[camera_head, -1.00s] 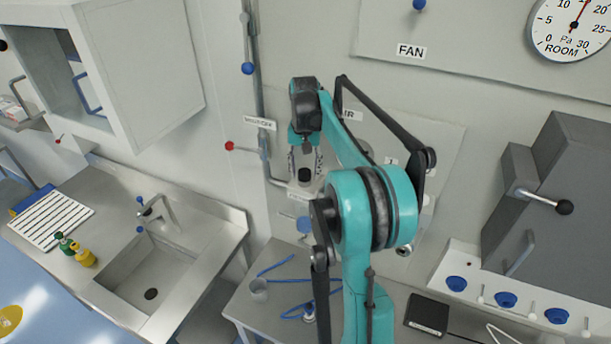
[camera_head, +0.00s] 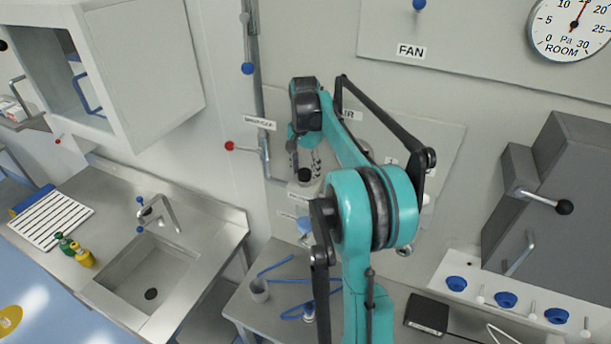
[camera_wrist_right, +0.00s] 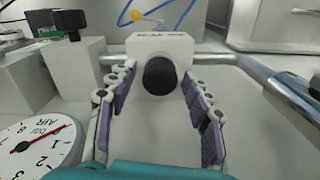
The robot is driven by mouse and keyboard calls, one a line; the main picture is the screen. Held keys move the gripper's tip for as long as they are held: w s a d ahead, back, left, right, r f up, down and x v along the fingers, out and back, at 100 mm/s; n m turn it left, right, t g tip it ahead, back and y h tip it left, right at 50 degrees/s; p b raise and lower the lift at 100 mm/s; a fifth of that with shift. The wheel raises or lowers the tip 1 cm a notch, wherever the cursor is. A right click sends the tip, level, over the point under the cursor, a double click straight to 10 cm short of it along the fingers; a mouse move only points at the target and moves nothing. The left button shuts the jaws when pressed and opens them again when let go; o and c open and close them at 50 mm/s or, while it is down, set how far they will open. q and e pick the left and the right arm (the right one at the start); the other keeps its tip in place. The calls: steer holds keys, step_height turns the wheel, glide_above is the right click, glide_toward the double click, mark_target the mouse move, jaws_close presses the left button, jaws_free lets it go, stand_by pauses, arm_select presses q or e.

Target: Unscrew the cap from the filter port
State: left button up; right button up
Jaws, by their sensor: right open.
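The black round cap (camera_wrist_right: 160,76) sits on the front of a white block, the filter port (camera_wrist_right: 181,45), in the right wrist view. In the head view the cap (camera_head: 304,175) shows dark just below my right gripper (camera_head: 305,163). In the wrist view my right gripper (camera_wrist_right: 159,105) is open, with one finger on each side of the cap and gaps between. The fingertips reach about level with the cap. The label on the block is too small to read. My left gripper is in neither view.
A pressure gauge (camera_wrist_right: 38,145) and another black-knobbed block (camera_wrist_right: 72,50) stand left in the wrist view. A metal pipe (camera_wrist_right: 290,88) runs along the right.

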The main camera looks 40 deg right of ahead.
steer(key=shift+m, duration=1.2)
steer(key=m, duration=0.4)
jaws_close()
steer(key=n, duration=0.4)
steer(key=shift+n, duration=1)
